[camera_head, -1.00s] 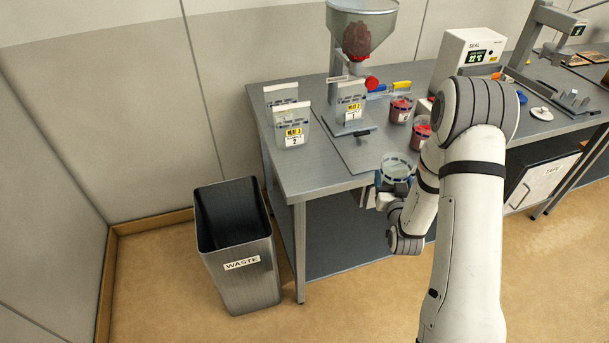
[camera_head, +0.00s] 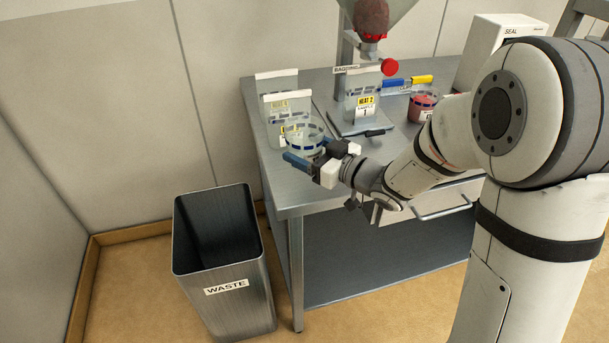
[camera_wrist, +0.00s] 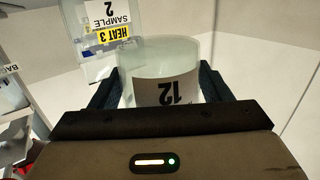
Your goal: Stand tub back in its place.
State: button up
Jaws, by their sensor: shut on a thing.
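The tub is in front of a clear bag labelled HEAT 3 SAMPLE 2 (camera_head: 286,106). Whether its base touches the bench is hidden by my gripper.
The steel bench (camera_head: 330,175) also holds a HEAT 2 SAMPLE 1 bag (camera_head: 362,95) on a stand under the hopper (camera_head: 372,20). A tub with red contents (camera_head: 422,105) stands to the right. The waste bin (camera_head: 225,265) is on the floor at the left.

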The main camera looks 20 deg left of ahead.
aim_at(305, 182)
jog(key=shift+s+a+f, duration=0.1)
jog(key=shift+f, duration=1.35)
jog(key=shift+s+a+f, duration=0.1)
jog(key=shift+f, duration=1.3)
jog(key=shift+f+b, duration=0.2)
jog(key=shift+b, duration=0.2)
jog(key=o, duration=1.1)
jog(key=shift+o, duration=0.2)
jog(key=shift+r, duration=0.1)
